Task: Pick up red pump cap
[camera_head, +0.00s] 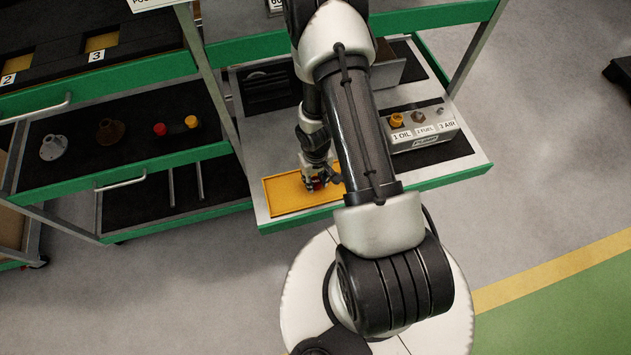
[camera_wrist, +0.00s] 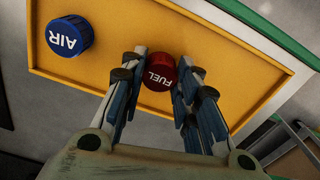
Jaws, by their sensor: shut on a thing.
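The red pump cap (camera_wrist: 160,72), marked FUEL, is on the yellow tray (camera_wrist: 235,52) in the wrist view. My gripper (camera_wrist: 163,82) is shut on it, with a finger on each side of the cap. In the head view the red cap (camera_head: 318,184) shows small and partly hidden under my gripper (camera_head: 318,180). The tray (camera_head: 282,195) lies on the grey bench top with a green edge. I cannot tell whether the cap still touches the tray. A blue cap (camera_wrist: 69,36) marked AIR sits on the tray to the left of the red cap.
A pump block (camera_head: 425,130) labelled OIL, FUEL and AIR stands on the bench to the right, with a yellow cap (camera_head: 397,120). A green-edged shelf at left holds a red piece (camera_head: 159,129), a yellow piece (camera_head: 192,122) and two flanged parts. My arm hides part of the bench.

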